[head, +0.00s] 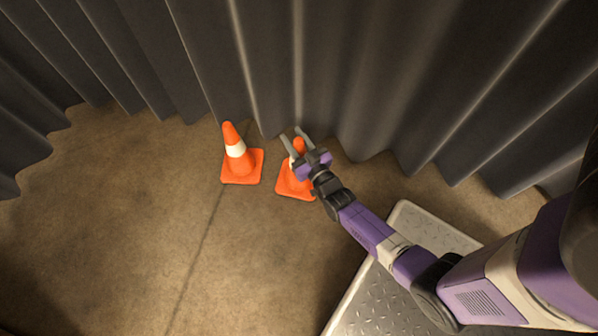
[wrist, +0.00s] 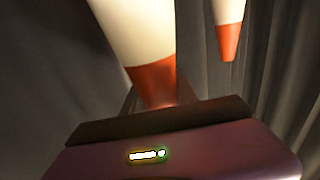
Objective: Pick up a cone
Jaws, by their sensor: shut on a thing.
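Two orange cones, each with a white band and a square orange base, stand upright on the floor in the head view. The left cone (head: 238,160) stands free. The right cone (head: 291,184) is under my gripper (head: 291,135), which is shut on its upper part with one finger on each side of the tip. My gripper hides part of this cone's body and base. In the wrist view, the held cone (wrist: 133,35) is close up, with its orange tip against my gripper. The other cone (wrist: 229,28) is farther off at the right.
A dark grey pleated curtain (head: 270,60) hangs just behind both cones. A metal tread-plate platform (head: 385,300) lies at the lower right, under my arm. The concrete floor (head: 120,230) at the left and front is clear.

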